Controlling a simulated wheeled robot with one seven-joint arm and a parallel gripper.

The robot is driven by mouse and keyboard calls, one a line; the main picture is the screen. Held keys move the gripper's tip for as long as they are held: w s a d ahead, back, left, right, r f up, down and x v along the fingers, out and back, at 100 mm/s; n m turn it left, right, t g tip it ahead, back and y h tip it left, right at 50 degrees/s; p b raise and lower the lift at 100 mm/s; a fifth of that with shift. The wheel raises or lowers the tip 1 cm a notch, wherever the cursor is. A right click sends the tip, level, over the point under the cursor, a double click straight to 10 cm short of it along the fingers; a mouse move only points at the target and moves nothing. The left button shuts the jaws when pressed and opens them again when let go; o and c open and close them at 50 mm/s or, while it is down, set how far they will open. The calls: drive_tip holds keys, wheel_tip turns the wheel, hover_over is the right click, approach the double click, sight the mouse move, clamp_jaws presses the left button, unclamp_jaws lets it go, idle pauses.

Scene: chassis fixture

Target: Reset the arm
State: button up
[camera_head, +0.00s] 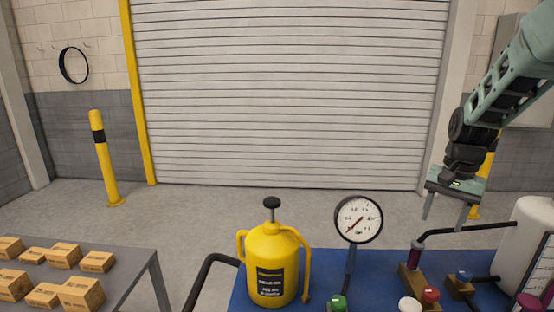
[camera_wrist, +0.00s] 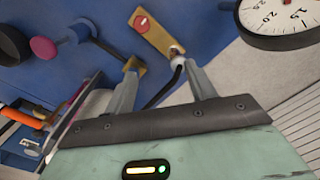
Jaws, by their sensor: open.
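My green arm comes in from the upper right in the head view. My gripper (camera_head: 446,206) hangs fingers down above the back right of the blue bench (camera_head: 222,300), with its two fingers apart and nothing between them. In the wrist view my gripper (camera_wrist: 163,78) also shows both fingers spread and empty. The fingers look apart from the bench fittings.
On the bench stand a yellow sprayer can (camera_head: 273,262), a dial gauge (camera_head: 358,219), a red-knobbed valve (camera_head: 430,294) and a white tank (camera_head: 526,240). A grey table with several small boxes (camera_head: 82,293) is at left.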

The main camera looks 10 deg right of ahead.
drive_tip(key=s+a+n, duration=0.4)
drive_tip(key=a+n, duration=0.1)
drive_tip(key=a, duration=0.7)
drive_tip(key=s+a+n, duration=0.4)
drive_tip(key=s+a, duration=0.1)
drive_tip(key=a, duration=0.7)
drive_tip(key=s+a+n, duration=0.4)
drive_tip(key=s, duration=0.3)
drive_tip(key=s+a+n, duration=0.4)
drive_tip(key=s, duration=0.4)
drive_tip(key=shift+s+a+f, duration=0.2)
drive_tip(key=shift+a+f, duration=0.15)
drive_tip(key=shift+a, duration=0.05)
